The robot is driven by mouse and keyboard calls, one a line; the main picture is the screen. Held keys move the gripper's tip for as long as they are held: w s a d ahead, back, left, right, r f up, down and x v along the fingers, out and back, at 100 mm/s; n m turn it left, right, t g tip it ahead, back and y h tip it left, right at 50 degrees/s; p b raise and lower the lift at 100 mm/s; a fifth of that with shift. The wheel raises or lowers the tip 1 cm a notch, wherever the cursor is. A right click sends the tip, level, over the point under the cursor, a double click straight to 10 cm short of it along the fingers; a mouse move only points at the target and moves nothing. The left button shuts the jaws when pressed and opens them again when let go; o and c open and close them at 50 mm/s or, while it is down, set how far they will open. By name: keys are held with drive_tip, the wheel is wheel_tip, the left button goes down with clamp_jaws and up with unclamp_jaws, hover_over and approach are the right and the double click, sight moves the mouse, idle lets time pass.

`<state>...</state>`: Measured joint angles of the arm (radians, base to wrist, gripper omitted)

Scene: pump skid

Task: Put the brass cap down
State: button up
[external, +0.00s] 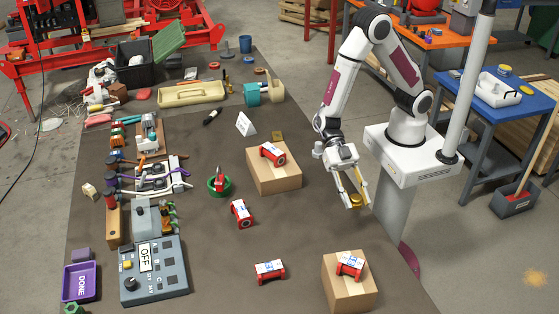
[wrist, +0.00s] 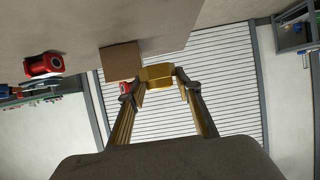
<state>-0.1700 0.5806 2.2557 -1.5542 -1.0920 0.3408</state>
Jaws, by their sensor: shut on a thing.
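The brass cap (external: 356,201) is a small gold-coloured round piece held between the fingertips of my gripper (external: 355,204). In the external view, it hangs in the air by the right edge of the brown-grey table (external: 310,225). In the wrist view, the brass cap (wrist: 157,74) spans the gap between the two fingers of my gripper (wrist: 158,80), which are shut on it. It appears clear of other things. The cap's underside and its exact height are hard to tell.
Cardboard boxes (external: 349,292) and (external: 274,177) each carry a red-and-white part. More such parts (external: 241,213) and (external: 268,270) sit on the table. A green ring (external: 219,190), an OFF control box (external: 153,272) and a purple DONE tray (external: 66,283) stand left. Bare tabletop lies between the boxes.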

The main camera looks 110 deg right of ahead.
sight(356, 197)
drive_tip(key=shift+r, duration=2.65)
drive_tip(key=w+d+m+t+h, duration=0.3)
drive_tip(key=w+d+m+t, duration=0.2)
drive_tip(key=w+d, duration=0.85)
drive_tip(key=w+d+m+t+h, duration=0.2)
drive_tip(key=w+d+m+t, duration=0.35)
drive_tip(key=w+d, duration=0.75)
drive_tip(key=w+d+m+t+h, duration=0.1)
drive_tip(key=w+d+m+h, duration=0.2)
drive_tip(key=d, duration=0.8)
drive_tip(key=w+d+m+h, duration=0.3)
drive_tip(key=d+m+h, duration=0.1)
drive_tip(key=d, duration=0.6)
drive_tip(key=w+d+m+t+h, duration=0.1)
drive_tip(key=w+d+m+h, duration=0.25)
drive_tip(key=d, duration=0.75)
drive_tip(key=shift+n, duration=0.3)
drive_tip(key=shift+a+f, duration=0.15)
drive_tip(key=shift+f, duration=1.1)
drive_tip(key=shift+a+f, duration=0.1)
drive_tip(key=shift+f, duration=1.15)
drive_tip(key=shift+f, duration=0.1)
drive_tip(key=shift+f, duration=3.05)
